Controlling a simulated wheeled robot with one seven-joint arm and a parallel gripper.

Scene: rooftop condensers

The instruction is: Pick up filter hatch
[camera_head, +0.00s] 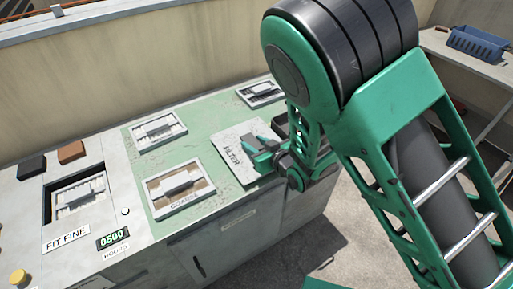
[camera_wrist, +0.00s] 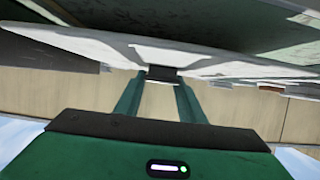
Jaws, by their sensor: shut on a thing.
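The filter hatch (camera_head: 232,150) is a scuffed white panel marked "FILTER" over the green part of the counter top. My gripper (camera_head: 262,150) is at its right side and shut on it. In the wrist view the hatch (camera_wrist: 100,45) shows nearly edge-on, and my gripper (camera_wrist: 162,82) has its fingers closed at a small dark part on the hatch's edge. Part of the hatch's right side is hidden behind my gripper. I cannot tell clearly whether the hatch is clear of the counter.
Framed filters lie on the counter (camera_head: 140,230): one marked "COARSE" (camera_head: 180,188), one behind it (camera_head: 156,131), one at the back (camera_head: 260,93). Another filter (camera_head: 80,197) sits in a dark recess at left. A wall runs behind. A blue basket (camera_head: 478,44) stands on a side table.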

